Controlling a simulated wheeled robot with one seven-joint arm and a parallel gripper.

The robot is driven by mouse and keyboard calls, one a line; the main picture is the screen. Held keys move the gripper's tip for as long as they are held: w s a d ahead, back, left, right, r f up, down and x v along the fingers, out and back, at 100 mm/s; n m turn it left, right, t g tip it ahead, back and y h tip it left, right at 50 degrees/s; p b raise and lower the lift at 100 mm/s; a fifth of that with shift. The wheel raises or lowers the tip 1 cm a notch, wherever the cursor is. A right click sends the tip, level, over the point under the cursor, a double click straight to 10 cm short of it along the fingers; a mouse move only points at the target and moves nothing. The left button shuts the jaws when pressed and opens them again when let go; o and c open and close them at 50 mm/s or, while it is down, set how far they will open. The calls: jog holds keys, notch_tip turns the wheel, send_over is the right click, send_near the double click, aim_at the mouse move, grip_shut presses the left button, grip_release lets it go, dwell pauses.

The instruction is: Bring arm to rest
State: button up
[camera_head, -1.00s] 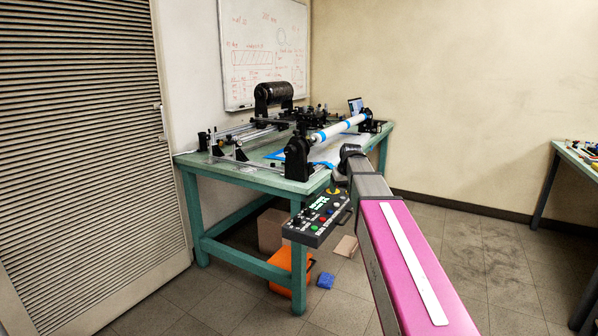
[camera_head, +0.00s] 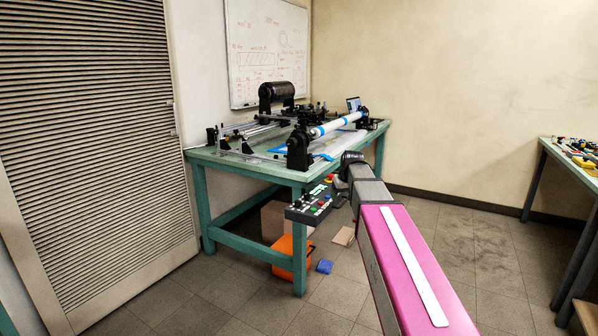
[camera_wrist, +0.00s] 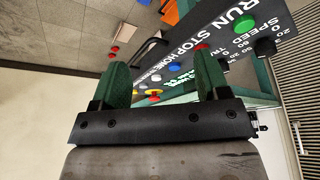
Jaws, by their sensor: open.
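My arm, with its pink and grey links, reaches forward toward the teal workbench (camera_head: 240,170) in the head view. My gripper (camera_wrist: 163,66) shows in the wrist view with its two green fingers apart and nothing held between them. In the head view the gripper is mostly hidden by the arm. The dark control panel (camera_head: 308,205), mounted at the bench's front edge, has coloured buttons. The panel (camera_wrist: 235,50) fills the upper right of the wrist view, behind the fingers, with RUN, STOP, HOME and SPEED lettering. I cannot tell the exact gap between the fingers and panel.
An orange bin (camera_head: 290,255) and a blue item (camera_head: 324,266) are on the floor. A second table (camera_head: 570,152) stands at right, a louvred door (camera_head: 85,140) at left. Floor between bench and table is clear.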

jog(key=s+d+f+m+g+h, duration=0.1)
jog(key=s+f+g, duration=0.3)
jog(key=s+f, duration=2)
jog(key=s+m, duration=0.1)
jog(key=s, duration=0.2)
jog(key=shift+s+d+f+m, duration=0.25)
jog(key=shift+s+f+m, duration=0.05)
jog(key=shift+f+m, duration=0.1)
